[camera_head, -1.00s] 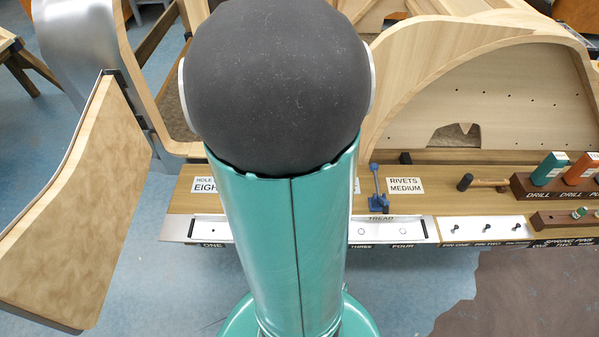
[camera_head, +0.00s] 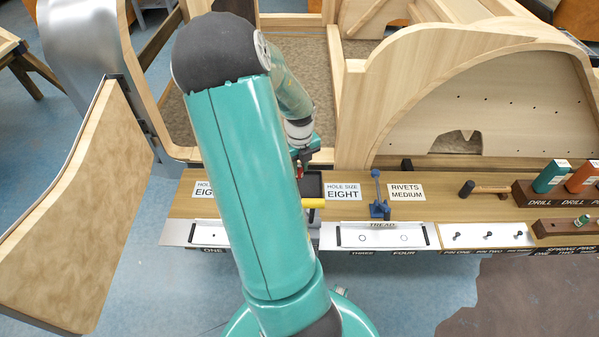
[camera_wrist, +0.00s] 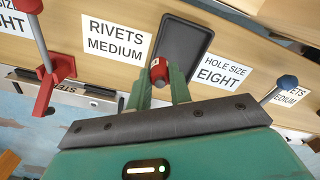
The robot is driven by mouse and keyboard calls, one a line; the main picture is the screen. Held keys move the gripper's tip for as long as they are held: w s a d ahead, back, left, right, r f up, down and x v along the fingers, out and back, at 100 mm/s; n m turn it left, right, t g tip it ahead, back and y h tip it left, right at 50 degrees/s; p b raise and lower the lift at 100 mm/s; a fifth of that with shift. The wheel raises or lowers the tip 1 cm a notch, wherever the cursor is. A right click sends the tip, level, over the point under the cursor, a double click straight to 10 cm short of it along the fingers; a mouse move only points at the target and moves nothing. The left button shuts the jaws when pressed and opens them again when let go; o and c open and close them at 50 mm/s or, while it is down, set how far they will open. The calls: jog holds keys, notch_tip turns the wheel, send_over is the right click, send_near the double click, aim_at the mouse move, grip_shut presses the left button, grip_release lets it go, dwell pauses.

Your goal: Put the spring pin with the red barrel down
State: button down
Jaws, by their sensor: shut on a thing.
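The spring pin with the red barrel shows in the wrist view (camera_wrist: 158,72) between the two green fingers of my gripper (camera_wrist: 166,84). My gripper is shut on it. The pin's red end points away from the gripper, towards a black tray (camera_wrist: 196,36). In the head view a small spot of the red barrel (camera_head: 299,173) shows under my gripper (camera_head: 301,163), beside the black tray (camera_head: 313,181) on the bench. I cannot tell whether the pin touches anything below. Its lower end is hidden.
A "HOLE SIZE EIGHT" label (camera_head: 343,192) lies right of the tray, with a blue lever tool (camera_head: 378,199) beyond it. A red lever tool (camera_wrist: 47,85) stands at left in the wrist view.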

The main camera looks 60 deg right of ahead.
aim_at(300, 167)
jog(key=shift+f, duration=1.55)
jog(key=shift+f, duration=0.1)
jog(key=c, duration=1.3)
grip_release()
jog(key=shift+d, duration=0.1)
notch_tip(300, 167, up, 12)
jog(key=shift+r, duration=0.1)
